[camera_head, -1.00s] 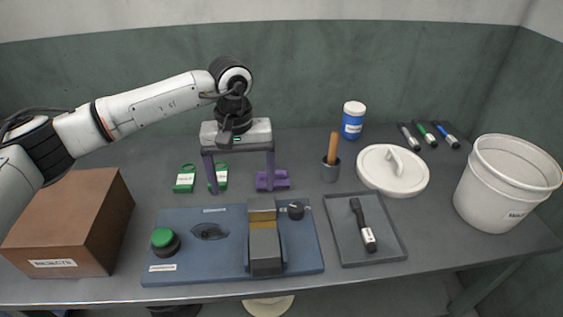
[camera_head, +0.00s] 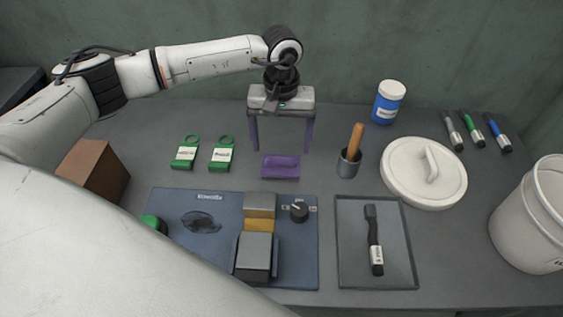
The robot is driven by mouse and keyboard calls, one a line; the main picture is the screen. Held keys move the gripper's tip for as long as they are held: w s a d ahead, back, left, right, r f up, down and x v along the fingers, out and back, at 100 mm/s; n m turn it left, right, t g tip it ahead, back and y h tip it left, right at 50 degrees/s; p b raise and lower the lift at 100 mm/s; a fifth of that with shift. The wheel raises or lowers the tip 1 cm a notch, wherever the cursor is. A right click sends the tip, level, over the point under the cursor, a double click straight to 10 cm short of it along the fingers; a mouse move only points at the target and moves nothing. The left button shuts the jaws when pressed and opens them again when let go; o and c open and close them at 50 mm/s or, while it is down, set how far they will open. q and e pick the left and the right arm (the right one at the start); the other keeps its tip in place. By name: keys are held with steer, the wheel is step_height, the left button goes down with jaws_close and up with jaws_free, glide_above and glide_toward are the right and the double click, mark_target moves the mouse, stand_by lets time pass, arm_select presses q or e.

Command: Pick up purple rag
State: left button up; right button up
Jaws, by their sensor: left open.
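The purple rag (camera_head: 281,167) is a small folded block lying on the grey table, just behind the blue panel. My left gripper (camera_head: 281,148) hangs over the table from the left arm, pointing down. Its two purple fingers are spread wide, with nothing between them. The fingertips are just behind and above the rag in the picture; the exact height gap is hard to tell. My right gripper does not show.
Two green tags (camera_head: 222,154) lie left of the rag. A grey cup with a wooden handle (camera_head: 348,165) and a white lid (camera_head: 424,176) stand right. The blue panel (camera_head: 170,207) is in front. A brown box (camera_head: 95,174) and white bucket (camera_head: 530,225) flank it.

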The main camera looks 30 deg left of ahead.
mark_target(281, 159)
arm_select(q)
steer(key=f, duration=0.4)
steer(key=shift+s+f+p, duration=0.2)
steer(key=shift+p, duration=0.15)
steer(key=shift+c, duration=0.4)
steer(key=c, duration=1.1)
steer(key=shift+o, duration=0.2)
steer(key=shift+r, duration=0.15)
step_height(281, 159, up, 10)
steer(key=b, duration=0.1)
